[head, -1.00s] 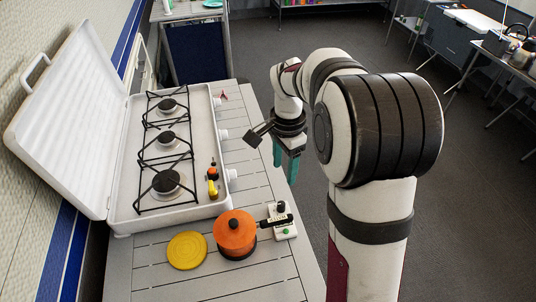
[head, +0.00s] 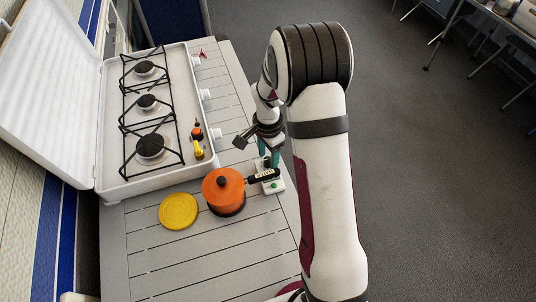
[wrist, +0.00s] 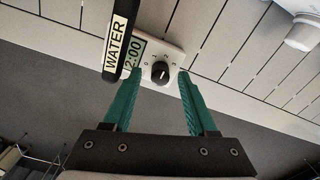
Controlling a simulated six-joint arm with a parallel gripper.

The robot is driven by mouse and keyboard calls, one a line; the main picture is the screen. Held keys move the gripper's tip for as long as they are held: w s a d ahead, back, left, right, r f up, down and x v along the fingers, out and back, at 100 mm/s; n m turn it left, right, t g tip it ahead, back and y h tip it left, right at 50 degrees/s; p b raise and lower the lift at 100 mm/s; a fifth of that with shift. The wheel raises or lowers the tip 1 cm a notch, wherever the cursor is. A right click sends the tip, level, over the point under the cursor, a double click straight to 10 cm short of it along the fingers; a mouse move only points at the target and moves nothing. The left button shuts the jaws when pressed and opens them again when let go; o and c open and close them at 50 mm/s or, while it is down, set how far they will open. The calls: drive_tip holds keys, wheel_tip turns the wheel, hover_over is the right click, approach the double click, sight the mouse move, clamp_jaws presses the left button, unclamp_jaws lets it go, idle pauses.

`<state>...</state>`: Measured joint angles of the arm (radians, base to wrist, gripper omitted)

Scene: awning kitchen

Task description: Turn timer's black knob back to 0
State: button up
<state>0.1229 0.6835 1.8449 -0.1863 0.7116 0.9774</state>
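The timer (head: 274,186) is a small white box with a green button on the slatted table, just right of the orange pot. In the wrist view the timer (wrist: 172,52) shows a display, partly covered, reading "2:00", and a black knob (wrist: 160,72) with a white pointer line. My gripper (wrist: 158,80) has teal fingers that are open. In that view the knob appears between the fingertips, and I cannot tell whether they touch it. In the head view my gripper (head: 268,160) is right above the timer, hiding the knob.
The orange pot (head: 223,190) has a black handle (wrist: 120,38) labelled "WATER" that reaches over the timer's edge, close to my left finger. A yellow disc (head: 178,211) lies left of the pot. A white three-burner stove (head: 172,179) stands behind. The table's front is clear.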

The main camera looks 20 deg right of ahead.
clamp_jaws()
idle(0.3)
drive_tip(key=n, duration=0.8)
drive_tip(key=shift+n, duration=0.3)
drive_tip(key=n, duration=0.4)
drive_tip(key=shift+n, duration=2.6)
